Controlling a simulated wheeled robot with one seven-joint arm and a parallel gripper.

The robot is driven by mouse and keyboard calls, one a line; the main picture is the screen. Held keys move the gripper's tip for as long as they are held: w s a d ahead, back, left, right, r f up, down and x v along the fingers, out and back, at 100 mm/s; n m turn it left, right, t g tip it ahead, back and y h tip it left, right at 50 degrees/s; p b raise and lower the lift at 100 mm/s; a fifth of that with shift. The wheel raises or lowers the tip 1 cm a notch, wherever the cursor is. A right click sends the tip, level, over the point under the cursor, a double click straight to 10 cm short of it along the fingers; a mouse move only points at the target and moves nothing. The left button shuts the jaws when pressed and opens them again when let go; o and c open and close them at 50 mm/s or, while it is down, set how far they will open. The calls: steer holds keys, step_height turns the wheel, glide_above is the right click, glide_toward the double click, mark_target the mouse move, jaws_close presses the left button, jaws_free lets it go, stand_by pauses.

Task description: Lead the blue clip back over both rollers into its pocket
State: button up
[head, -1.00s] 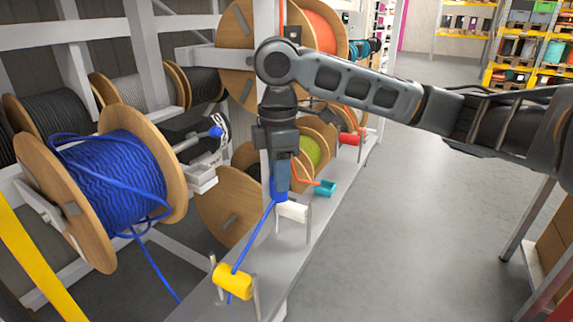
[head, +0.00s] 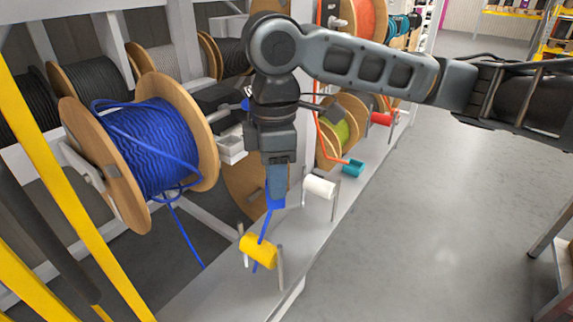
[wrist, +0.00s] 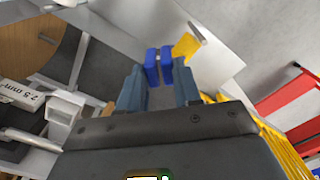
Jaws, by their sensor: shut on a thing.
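The blue clip (head: 275,199) is between my gripper's (head: 277,188) fingertips, which point down. In the wrist view the clip (wrist: 158,64) shows between the two finger ends. A blue cable (head: 265,228) runs from it to the yellow roller (head: 257,251), with a short length showing below the roller. The white roller (head: 320,186) stands to the right of the clip, apart from it. The clip hangs above the pale ledge, between the rollers in the picture. A white holder (head: 231,149) beside the blue reel (head: 150,150) may be the pocket; my arm partly covers that area.
The grey ledge (head: 205,288) carries the rollers on upright metal pins. Yellow posts (head: 75,190) stand at the left. The floor (head: 440,220) to the right is clear.

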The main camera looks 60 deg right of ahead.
steer(key=a, duration=1.3)
step_height(320, 180, up, 10)
steer(key=p, duration=1)
steer(key=w+d+f+b, duration=0.1)
steer(key=w+d+b, duration=0.2)
steer(key=d, duration=1.9)
steer(key=shift+d, duration=0.35)
